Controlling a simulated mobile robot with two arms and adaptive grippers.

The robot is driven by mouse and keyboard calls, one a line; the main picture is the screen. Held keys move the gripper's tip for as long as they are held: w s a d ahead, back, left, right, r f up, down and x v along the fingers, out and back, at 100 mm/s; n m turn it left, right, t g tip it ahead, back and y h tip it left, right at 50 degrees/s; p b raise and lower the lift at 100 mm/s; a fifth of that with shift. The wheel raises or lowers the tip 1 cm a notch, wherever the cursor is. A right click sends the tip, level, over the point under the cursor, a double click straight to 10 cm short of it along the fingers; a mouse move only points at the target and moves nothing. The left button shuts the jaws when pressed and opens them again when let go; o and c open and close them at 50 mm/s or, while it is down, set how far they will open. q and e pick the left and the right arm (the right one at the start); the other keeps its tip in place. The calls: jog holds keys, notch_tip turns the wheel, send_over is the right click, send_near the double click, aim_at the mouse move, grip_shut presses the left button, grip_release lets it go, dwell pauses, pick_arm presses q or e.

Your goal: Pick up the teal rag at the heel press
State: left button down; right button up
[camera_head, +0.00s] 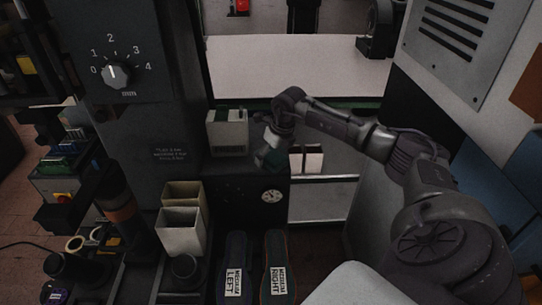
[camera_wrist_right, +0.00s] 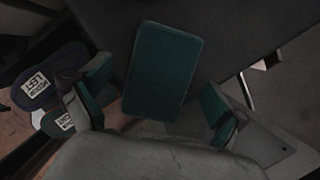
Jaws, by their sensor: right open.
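The teal rag (camera_wrist_right: 163,72) shows in the right wrist view as a flat rectangle with rounded corners, on a dark grey surface. My right gripper (camera_wrist_right: 157,92) is open, with one green-padded finger to the left of the rag and one to the right. Gaps show between the rag and both fingers. In the head view my right gripper (camera_head: 270,155) is at the press, by the right end of its dark front ledge. There I cannot tell the rag from the green finger pads. My left gripper is not in view.
A light box (camera_head: 228,132) stands on the ledge left of my right gripper. Below are a round gauge (camera_head: 271,196), two open bins (camera_head: 182,230) and two insoles marked left (camera_head: 232,270) and right (camera_head: 277,268). A pale worktop (camera_head: 300,65) lies behind.

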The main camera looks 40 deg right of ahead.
aim_at(273, 155)
jog(key=c, duration=1.2)
jog(key=shift+r, duration=0.1)
jog(key=shift+r, duration=0.1)
jog(key=shift+r, duration=0.6)
jog(key=v, duration=0.1)
jog(key=b+v, duration=0.1)
jog(key=shift+w+d+r, duration=0.1)
jog(key=shift+w+r, duration=0.1)
jog(key=shift+r, duration=0.25)
jog(key=shift+s+d+r+b, duration=0.55)
jog(key=shift+s+d+r, duration=0.4)
jog(key=shift+s, duration=0.8)
jog(key=shift+s+d+r+b, duration=0.6)
jog(key=shift+s+r, duration=0.7)
jog(key=shift+s, duration=0.45)
jog(key=shift+s+d+r+b, duration=0.55)
jog(key=shift+s+d+r, duration=0.4)
jog(key=shift+s, duration=0.8)
jog(key=shift+a+r, duration=0.15)
